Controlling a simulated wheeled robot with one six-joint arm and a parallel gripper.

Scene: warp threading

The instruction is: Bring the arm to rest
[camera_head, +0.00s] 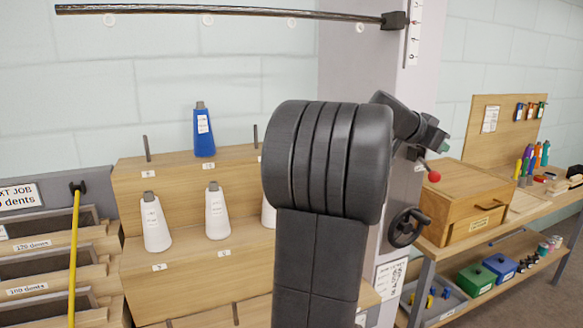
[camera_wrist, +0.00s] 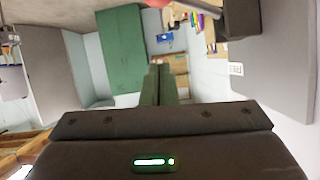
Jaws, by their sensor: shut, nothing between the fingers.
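My arm (camera_head: 325,190) rises through the middle of the head view as a thick dark grey column with a ribbed joint. Its far end bends behind the joint toward the right, near a grey post (camera_head: 352,60). My gripper (camera_head: 443,146) shows only as a small dark and green end there, above a red ball knob (camera_head: 434,177); I cannot tell if it is apart from things behind it. In the wrist view my gripper (camera_wrist: 160,69) has its two green fingers together, with nothing between them.
A stepped wooden rack (camera_head: 150,190) holds a blue cone (camera_head: 203,132) and white cones (camera_head: 217,212). A dark bar (camera_head: 230,11) crosses overhead. A black handwheel (camera_head: 407,228) sits on the post. A wooden box (camera_head: 470,200) stands on the right bench. A yellow rod (camera_head: 74,255) stands at left.

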